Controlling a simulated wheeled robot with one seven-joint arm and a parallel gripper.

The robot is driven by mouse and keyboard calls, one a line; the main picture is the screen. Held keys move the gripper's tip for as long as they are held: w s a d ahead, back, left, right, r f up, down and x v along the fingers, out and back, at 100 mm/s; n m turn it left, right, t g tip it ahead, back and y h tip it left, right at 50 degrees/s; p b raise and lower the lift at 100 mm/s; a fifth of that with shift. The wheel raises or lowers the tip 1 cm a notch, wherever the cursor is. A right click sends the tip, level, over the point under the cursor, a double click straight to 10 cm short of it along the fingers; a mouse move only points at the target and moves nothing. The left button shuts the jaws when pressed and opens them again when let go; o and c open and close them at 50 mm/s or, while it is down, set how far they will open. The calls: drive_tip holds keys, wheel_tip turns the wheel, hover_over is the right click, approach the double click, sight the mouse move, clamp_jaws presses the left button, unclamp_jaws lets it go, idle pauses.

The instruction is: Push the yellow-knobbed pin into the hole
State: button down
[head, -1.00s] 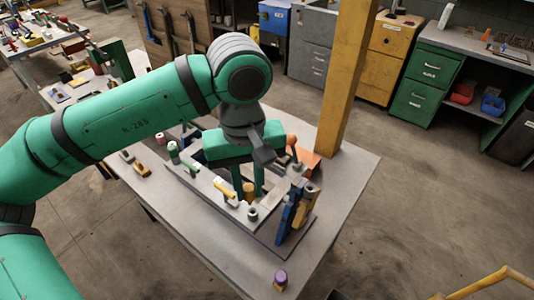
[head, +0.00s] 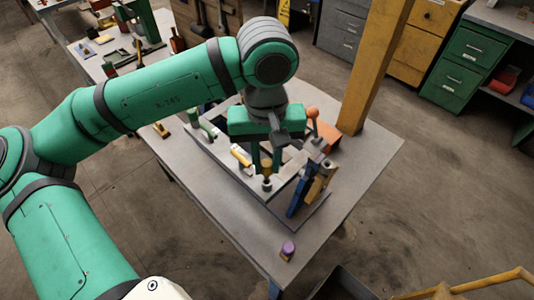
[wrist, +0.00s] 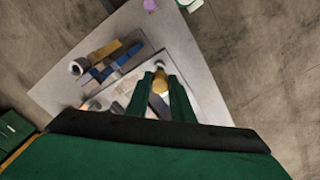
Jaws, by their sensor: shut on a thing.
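The yellow-knobbed pin (head: 267,169) is between the fingers of my gripper (head: 266,160), which is shut on it. In the wrist view, the yellow knob (wrist: 161,84) shows between the two green fingertips of my gripper (wrist: 162,92). In the head view, the pin is above or at a small dark round collar (head: 267,185) on the near side of the grey fixture plate (head: 272,203). The hole itself is hidden by the pin and fingers. I cannot tell whether the pin's lower end is in it.
A blue clamp part (head: 298,194) and tan part (head: 318,186) stand right of my gripper. An orange-balled lever (head: 313,113) rises behind them. A yellow-and-white handle (head: 241,156) lies to the left. A purple-topped piece (head: 288,250) stands near the table's front corner.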

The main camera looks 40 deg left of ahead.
sight(267, 172)
drive_tip(key=shift+f, duration=1.9)
idle(1.0)
drive_tip(key=c, duration=1.5)
unclamp_jaws()
drive_tip(key=shift+o, duration=0.2)
drive_tip(key=shift+r, duration=0.1)
wheel_tip(267, 172, up, 11)
drive_tip(key=shift+f, duration=0.2)
